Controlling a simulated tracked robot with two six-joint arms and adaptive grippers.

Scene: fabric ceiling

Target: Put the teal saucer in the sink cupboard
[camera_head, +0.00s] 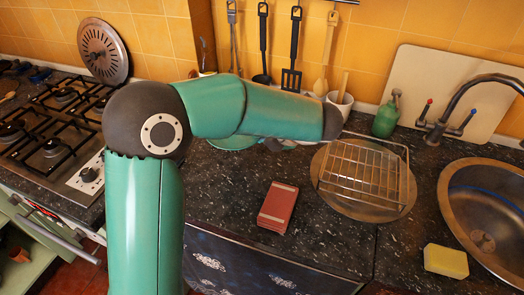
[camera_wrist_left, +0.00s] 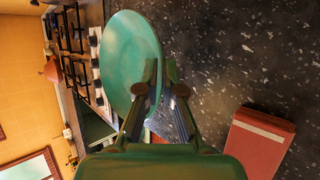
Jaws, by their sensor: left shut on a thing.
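The teal saucer (camera_wrist_left: 128,50) shows large in the left wrist view, its face turned toward the camera. My left gripper (camera_wrist_left: 161,66) is shut on its right rim, with one finger in front of the face. In the head view only a strip of the saucer (camera_head: 233,143) shows below my left forearm, over the counter's back part. My forearm hides most of it and the gripper there. I cannot make out the sink cupboard for certain; the sink (camera_head: 490,205) is at the right. My right gripper is not in view.
A red box (camera_head: 278,207) lies on the dark counter. A wire rack (camera_head: 368,175) rests on a round tray, beside a green bottle (camera_head: 387,115). A yellow sponge (camera_head: 446,261) lies by the sink. The gas hob (camera_head: 55,135) is at the left, and a dark patterned front (camera_head: 250,272) is below.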

